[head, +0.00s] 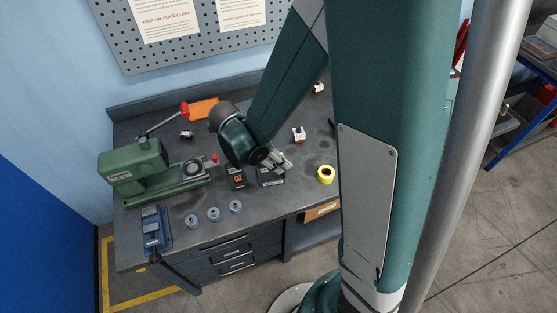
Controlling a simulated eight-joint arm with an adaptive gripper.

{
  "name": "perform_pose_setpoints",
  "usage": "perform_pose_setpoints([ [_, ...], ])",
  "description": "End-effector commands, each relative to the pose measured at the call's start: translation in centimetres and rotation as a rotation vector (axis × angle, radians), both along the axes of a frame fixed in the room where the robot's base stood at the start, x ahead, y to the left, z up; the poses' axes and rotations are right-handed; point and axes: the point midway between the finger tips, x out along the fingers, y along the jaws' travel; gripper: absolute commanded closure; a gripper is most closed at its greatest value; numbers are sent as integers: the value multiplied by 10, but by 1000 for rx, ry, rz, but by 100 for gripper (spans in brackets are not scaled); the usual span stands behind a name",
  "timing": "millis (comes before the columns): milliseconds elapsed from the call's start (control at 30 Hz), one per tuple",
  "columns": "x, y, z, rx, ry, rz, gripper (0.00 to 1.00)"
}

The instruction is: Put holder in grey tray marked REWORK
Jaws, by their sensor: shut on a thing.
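My gripper (284,166) is low over the middle of the bench, its silver fingers pointing down and right. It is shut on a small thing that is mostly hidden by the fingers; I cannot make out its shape. A dark grey tray (271,183) lies directly below the fingertips, partly covered by them. I cannot read its label, nor tell whether the held thing touches it. Small white-and-dark blocks that may be holders stand right of the gripper (299,134), at the back right (318,89) and at the back left (186,135).
A black box with orange marks (237,183) stands just left of the tray. A yellow roll (325,175) is to the right. Blue rings (213,214) line the front.

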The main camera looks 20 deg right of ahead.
Motion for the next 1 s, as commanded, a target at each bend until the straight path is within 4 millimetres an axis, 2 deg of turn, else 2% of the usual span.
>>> perform_pose_setpoints([
  [433, 0, 0, -6, 0, 0, 0, 94],
  [467, 0, 0, -6, 0, 0, 0, 70],
  [533, 0, 0, -6, 0, 0, 0, 61],
  [1000, 0, 0, -4, 0, 0, 0, 59],
])
